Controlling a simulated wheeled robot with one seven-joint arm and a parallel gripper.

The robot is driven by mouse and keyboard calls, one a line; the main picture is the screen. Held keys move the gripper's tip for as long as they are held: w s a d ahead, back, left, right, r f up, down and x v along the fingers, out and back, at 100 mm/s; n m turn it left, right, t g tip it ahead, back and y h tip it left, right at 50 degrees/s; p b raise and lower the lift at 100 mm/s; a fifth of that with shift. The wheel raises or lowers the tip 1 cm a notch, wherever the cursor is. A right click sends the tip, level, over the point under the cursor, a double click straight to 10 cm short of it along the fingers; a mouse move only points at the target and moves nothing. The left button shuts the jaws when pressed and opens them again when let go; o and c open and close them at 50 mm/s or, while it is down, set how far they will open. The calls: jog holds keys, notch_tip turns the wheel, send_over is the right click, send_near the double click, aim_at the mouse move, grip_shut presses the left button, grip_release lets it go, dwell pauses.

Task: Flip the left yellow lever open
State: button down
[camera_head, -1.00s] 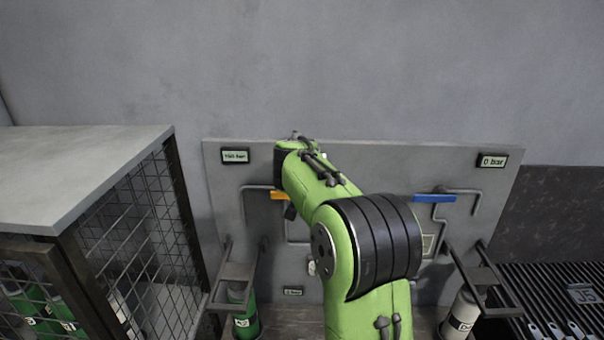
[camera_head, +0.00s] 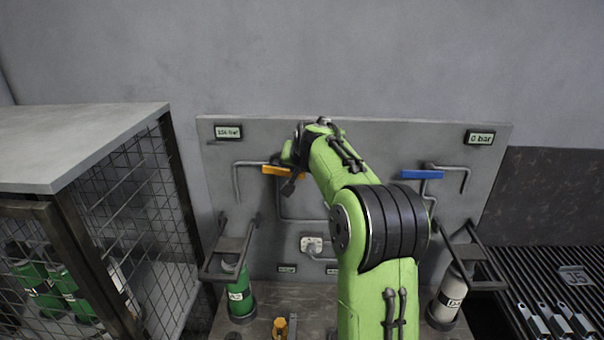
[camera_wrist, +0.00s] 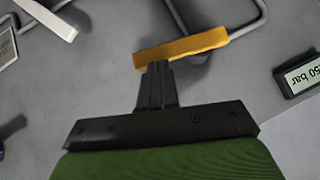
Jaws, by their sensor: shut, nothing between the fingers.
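The left yellow lever (camera_head: 277,172) is mounted on the grey wall panel, on the left pipe. It lies nearly level in the head view, with its right part close to my gripper. In the wrist view the yellow lever (camera_wrist: 182,46) crosses just beyond the fingertips. My gripper (camera_wrist: 157,70) is shut and empty, its fingers together at the lever's near edge. Whether they touch it I cannot tell. In the head view my gripper (camera_head: 290,187) is small and dark, beside the lever and partly hidden by my arm.
A blue lever (camera_head: 421,174) sits on the right pipe. Displays read about 150 bar (camera_head: 228,132) and 0 bar (camera_head: 481,138). A green cylinder (camera_head: 240,293) and a grey cylinder (camera_head: 449,298) stand below in brackets. A mesh cage (camera_head: 120,205) stands left.

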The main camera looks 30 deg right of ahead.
aim_at(300, 177)
jog(key=f+b, duration=0.1)
jog(key=f+m+t+y+b, duration=0.1)
jog(key=b, duration=0.1)
jog(key=f+t+b, duration=0.1)
jog(key=shift+s+d+f+m+y+b, duration=0.15)
jog(key=shift+d+m+y+b, duration=0.1)
jog(key=shift+m+y+b, duration=0.15)
jog(key=f+m+t+y+b, duration=0.1)
jog(key=b, duration=0.1)
jog(key=w+a+f+m+t+y+b, duration=0.1)
jog(key=b, duration=0.1)
jog(key=f+m+t+y+b, duration=0.1)
jog(key=t+b, duration=0.1)
jog(key=shift+w+a+f, duration=0.15)
jog(key=shift+a+f, duration=0.05)
jog(key=shift+f, duration=0.1)
jog(key=shift+d, duration=0.1)
